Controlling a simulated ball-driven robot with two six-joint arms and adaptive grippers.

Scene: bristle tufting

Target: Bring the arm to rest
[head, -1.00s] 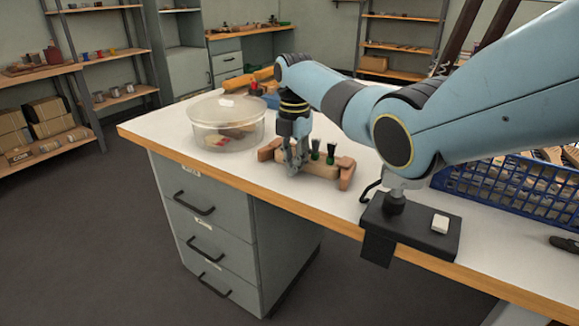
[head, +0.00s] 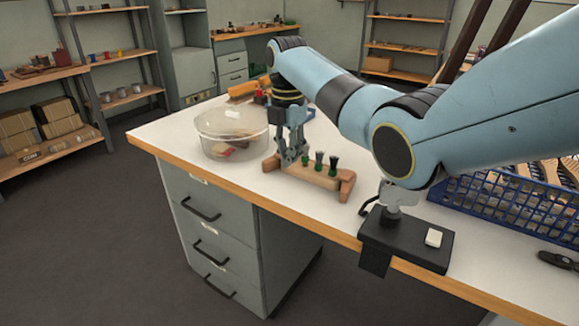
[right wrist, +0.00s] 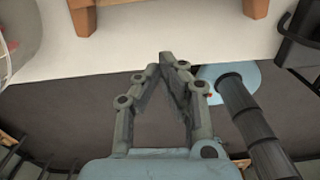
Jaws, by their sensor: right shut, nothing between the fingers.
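My right gripper (head: 287,162) is shut and empty over the white bench, at the left end of the wooden brush block (head: 318,179). The block stands on two end feet and carries three dark tufts with green bases, the middle one (head: 319,161) upright. In the right wrist view my right gripper's fingertips (right wrist: 174,60) meet with nothing between them, and the block's wooden feet (right wrist: 254,8) show at the top edge. My left gripper is in neither view.
A clear round tub (head: 232,133) with scraps inside stands left of the gripper. A black clamped fixture (head: 405,240) with a small white piece (head: 433,238) sits at the bench's front edge. A blue crate (head: 500,207) stands at the right.

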